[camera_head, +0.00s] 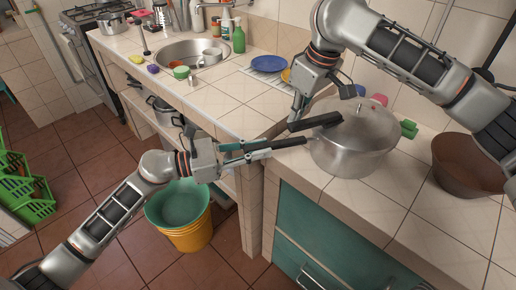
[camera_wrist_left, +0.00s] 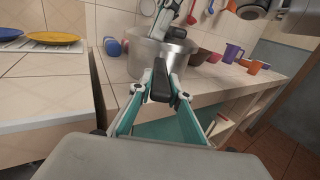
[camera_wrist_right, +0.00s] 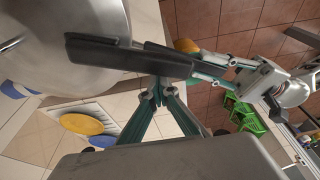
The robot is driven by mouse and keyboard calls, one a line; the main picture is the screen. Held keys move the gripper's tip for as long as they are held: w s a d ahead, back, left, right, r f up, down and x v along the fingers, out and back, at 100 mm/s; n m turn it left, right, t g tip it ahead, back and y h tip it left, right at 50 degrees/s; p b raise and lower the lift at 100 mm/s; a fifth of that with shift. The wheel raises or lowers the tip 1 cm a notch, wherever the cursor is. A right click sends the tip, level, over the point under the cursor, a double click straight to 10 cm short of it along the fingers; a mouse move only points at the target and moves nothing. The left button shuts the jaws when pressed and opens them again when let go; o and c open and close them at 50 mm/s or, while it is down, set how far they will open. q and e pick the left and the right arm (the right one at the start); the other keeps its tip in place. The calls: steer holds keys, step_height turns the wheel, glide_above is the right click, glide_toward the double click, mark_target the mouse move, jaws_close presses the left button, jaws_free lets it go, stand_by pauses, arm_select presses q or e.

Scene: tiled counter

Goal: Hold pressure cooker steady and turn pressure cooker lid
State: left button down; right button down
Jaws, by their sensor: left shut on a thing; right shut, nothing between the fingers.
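The grey metal pressure cooker (camera_head: 345,158) stands upright on the tiled counter, with its lid (camera_head: 372,125) on top. The black lid handle (camera_head: 315,122) points left, slightly behind the cooker's black side handle (camera_head: 290,142). My left gripper (camera_head: 273,148) is shut on the cooker's side handle, also seen in the left wrist view (camera_wrist_left: 160,82). My right gripper (camera_head: 297,112) is shut and empty beside the far side of the lid handle. In the right wrist view, its fingertips (camera_wrist_right: 158,95) are close to the long black handle (camera_wrist_right: 130,58); contact is unclear.
A brown bowl (camera_head: 466,166) stands right of the cooker. Green (camera_head: 409,129) and pink things are behind it. A rack with blue (camera_head: 268,60) and yellow plates and a sink (camera_head: 190,54) lie to the left. A green basin on a yellow bucket (camera_head: 185,235) stands below my left arm.

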mark_target(304, 130)
steer(key=shift+s, duration=0.25)
steer(key=shift+s+d, duration=0.35)
steer(key=shift+s, duration=0.45)
steer(key=shift+s+d, duration=0.1)
steer(key=shift+s, duration=0.05)
steer(key=shift+s+d, duration=0.35)
steer(key=shift+s, duration=0.5)
steer(key=shift+s+d, duration=0.1)
steer(key=shift+s+d, duration=0.55)
steer(key=shift+s, duration=0.3)
steer(key=shift+s+d, duration=0.1)
stand_by(0.4)
